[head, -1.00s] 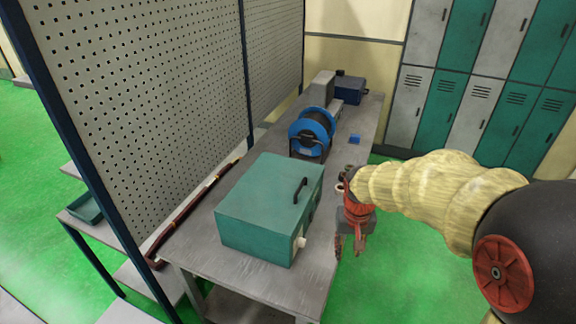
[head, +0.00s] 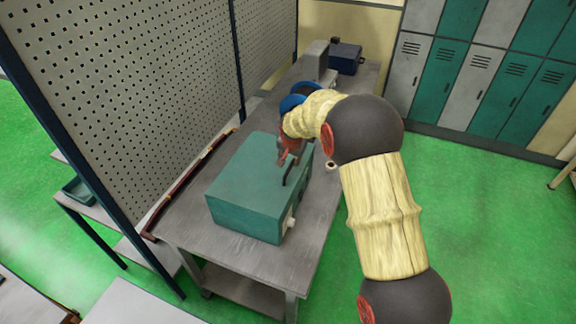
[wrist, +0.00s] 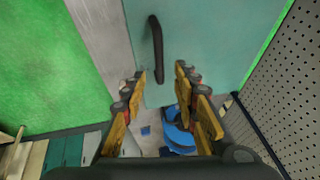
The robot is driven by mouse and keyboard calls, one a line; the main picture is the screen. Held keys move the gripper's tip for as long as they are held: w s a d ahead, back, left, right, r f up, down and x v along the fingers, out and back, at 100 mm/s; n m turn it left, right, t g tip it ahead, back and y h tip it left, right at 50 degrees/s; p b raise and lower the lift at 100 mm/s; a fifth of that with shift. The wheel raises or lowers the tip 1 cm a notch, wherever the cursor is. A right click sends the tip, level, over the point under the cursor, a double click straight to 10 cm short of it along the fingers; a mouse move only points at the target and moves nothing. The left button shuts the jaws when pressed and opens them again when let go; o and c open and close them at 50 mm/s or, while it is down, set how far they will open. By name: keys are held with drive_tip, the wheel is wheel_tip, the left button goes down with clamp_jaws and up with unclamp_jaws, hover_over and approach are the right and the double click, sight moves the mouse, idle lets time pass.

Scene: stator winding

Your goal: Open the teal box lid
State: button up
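The teal box (head: 245,200) sits on the grey workbench with its lid (head: 250,165) shut. A black handle (head: 290,165) stands on the lid near its right edge. My gripper (head: 286,158) is above the far right part of the lid, close to the handle. In the wrist view, my gripper (wrist: 162,88) is open with nothing between its fingers. The handle (wrist: 156,48) shows beyond the fingertips, nearer the left finger, against the teal lid (wrist: 205,40). I cannot tell whether any fingertip touches the lid.
The workbench (head: 250,262) has a bare strip in front of the box. A blue reel (head: 290,102) stands behind it, partly hidden by my arm. A perforated panel (head: 130,90) rises along the left. A dark blue box (head: 345,57) is at the far end.

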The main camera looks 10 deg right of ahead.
sight(290, 167)
drive_tip(key=shift+p+x, duration=0.6)
drive_tip(key=shift+x, duration=2.9)
drive_tip(key=shift+c, duration=0.3)
drive_tip(key=shift+s, duration=0.1)
clamp_jaws()
